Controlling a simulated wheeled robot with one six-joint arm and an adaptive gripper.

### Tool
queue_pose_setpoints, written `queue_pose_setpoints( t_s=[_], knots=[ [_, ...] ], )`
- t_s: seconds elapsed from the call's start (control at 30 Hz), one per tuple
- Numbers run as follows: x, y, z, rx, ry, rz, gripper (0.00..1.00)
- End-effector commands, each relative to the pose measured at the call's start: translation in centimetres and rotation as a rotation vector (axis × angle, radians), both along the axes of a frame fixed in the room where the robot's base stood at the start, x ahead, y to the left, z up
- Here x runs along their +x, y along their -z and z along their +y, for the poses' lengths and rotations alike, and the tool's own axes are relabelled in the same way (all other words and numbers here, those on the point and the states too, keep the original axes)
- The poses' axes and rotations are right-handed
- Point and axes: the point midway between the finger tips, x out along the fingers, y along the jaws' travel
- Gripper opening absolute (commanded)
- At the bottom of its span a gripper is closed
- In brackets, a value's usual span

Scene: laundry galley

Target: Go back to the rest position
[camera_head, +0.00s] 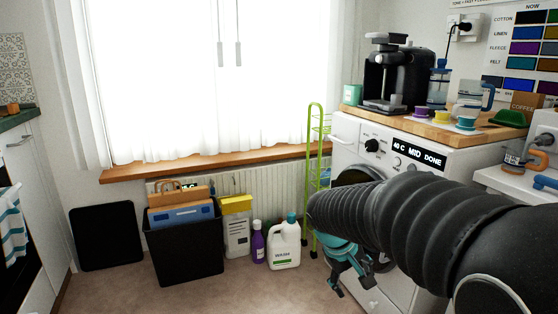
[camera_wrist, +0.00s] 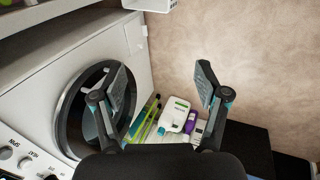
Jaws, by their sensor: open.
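My gripper (camera_head: 352,280) hangs at the end of my dark ribbed arm in front of the washing machine (camera_head: 345,135) in the head view. Its teal and black fingers point down toward the floor. In the wrist view my gripper (camera_wrist: 163,80) shows its two fingers spread wide with nothing between them. The washing machine's round door (camera_wrist: 75,112) lies to the left in that view. My arm hides much of the machine's front in the head view.
A white wash bottle (camera_head: 284,245), a purple bottle (camera_head: 258,242), a green rack (camera_head: 312,160) and a black bin (camera_head: 185,250) stand by the window wall. A coffee machine (camera_head: 397,75) and cups sit on the wooden top (camera_head: 420,122). Floor (camera_head: 240,290) at the front is clear.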

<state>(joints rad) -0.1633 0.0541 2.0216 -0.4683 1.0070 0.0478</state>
Motion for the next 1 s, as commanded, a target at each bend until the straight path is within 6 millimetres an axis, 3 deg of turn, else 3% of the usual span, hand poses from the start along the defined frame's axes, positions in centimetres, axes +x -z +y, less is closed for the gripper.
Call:
queue_pose_setpoints(
  t_s=[0.03,0.2,0.6,0.77,1.0],
  knots=[
    [-1.9,-0.5,0.1,0.046,0.019,-0.013,0.74],
    [-7.6,-1.2,1.1,0.197,0.083,-0.053,0.74],
    [-18.3,-2.9,2.4,0.445,0.224,-0.208,0.74],
    [-20.6,-4.3,1.8,0.467,0.239,-0.290,0.74],
    [-21.4,-6.6,1.3,0.474,0.242,-0.378,0.74]
  ],
)
